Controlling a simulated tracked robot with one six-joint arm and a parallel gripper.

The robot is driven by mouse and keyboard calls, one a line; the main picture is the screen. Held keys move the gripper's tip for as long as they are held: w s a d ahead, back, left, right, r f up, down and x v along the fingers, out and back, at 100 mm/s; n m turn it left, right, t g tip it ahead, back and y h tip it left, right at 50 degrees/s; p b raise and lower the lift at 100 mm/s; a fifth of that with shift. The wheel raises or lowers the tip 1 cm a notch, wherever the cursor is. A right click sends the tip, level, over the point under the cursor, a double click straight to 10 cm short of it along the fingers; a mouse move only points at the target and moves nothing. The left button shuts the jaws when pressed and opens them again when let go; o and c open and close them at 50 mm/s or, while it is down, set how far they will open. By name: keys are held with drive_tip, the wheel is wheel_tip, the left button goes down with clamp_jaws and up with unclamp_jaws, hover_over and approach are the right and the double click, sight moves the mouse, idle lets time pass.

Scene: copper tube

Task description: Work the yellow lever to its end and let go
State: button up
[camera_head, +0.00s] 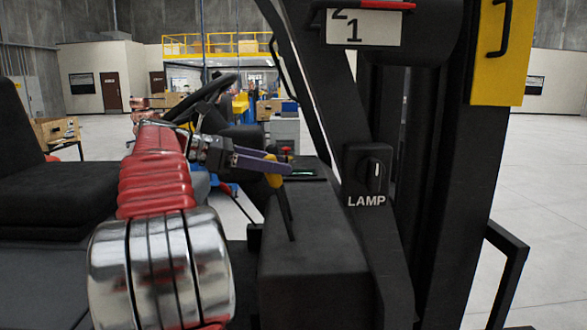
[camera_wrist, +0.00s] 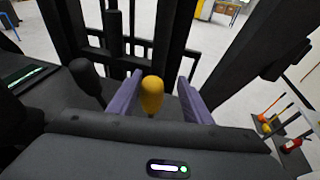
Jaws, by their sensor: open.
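The yellow lever knob (camera_head: 273,174) sits on a thin black shaft that rises at a slant from the dark console of the vehicle. My gripper (camera_head: 280,163) has purple fingers and is at the height of the knob. In the wrist view, the yellow knob (camera_wrist: 151,94) stands between the two spread fingers of my gripper (camera_wrist: 160,78), nearer the left one. The gap to the right finger is clear. I cannot tell whether the left finger touches the knob. The shaft is mostly hidden in the wrist view.
A black-knobbed lever (camera_wrist: 86,75) stands just left of my gripper in the wrist view. In the head view, a steering wheel (camera_head: 208,90) is behind my arm. A dark post with a LAMP switch (camera_head: 374,172) stands to the right, and a black seat (camera_head: 40,160) is at left.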

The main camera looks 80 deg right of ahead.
drive_tip(key=shift+v, duration=2.35)
